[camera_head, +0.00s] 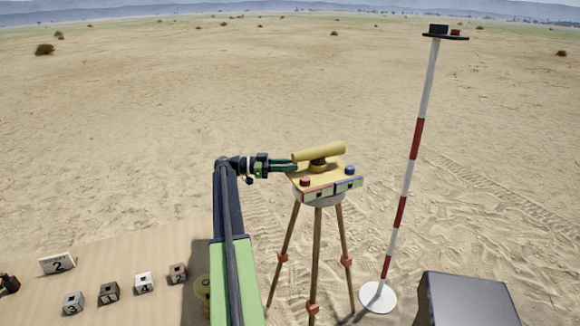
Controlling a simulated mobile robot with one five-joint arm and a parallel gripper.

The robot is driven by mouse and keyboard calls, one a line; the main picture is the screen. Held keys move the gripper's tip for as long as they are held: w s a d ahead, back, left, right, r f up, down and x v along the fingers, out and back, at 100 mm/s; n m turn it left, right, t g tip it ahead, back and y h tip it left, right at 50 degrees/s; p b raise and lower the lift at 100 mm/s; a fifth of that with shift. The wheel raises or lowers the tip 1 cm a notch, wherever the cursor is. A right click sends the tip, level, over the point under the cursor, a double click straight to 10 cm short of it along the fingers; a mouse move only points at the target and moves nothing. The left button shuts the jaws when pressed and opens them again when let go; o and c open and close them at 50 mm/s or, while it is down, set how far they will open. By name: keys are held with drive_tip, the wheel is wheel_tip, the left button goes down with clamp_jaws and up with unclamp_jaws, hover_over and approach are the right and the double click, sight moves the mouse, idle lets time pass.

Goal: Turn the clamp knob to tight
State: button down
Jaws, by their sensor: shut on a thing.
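A yellow instrument head (332,178) sits on a wooden tripod (317,255). A yellow bar (320,152) lies across a dark round post (318,165) on top. A red knob (305,182) and a blue knob (349,170) stand along its front edge, above red and blue faces. My gripper (296,166) reaches in from the left, level with the head, its green fingers at the head's left edge just below the bar's left end. It is shut on a small part there, apparently the clamp knob. The fingers hide that part, and its turn position cannot be told.
A red and white pole (404,190) on a white round base (378,297) stands right of the tripod. A dark box (470,300) is at the lower right. Several numbered cubes (109,293) and a "2" sign (57,263) lie on a sandy-coloured surface (120,255) at left. Open sand lies behind.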

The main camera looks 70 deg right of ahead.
drive_tip(key=shift+m+g+y, duration=0.3)
drive_tip(key=shift+m+y, duration=0.8)
drive_tip(key=shift+y, duration=0.6)
drive_tip(key=c, duration=1.2)
unclamp_jaws()
drive_tip(key=shift+o, duration=0.2)
drive_tip(key=shift+w, duration=0.1)
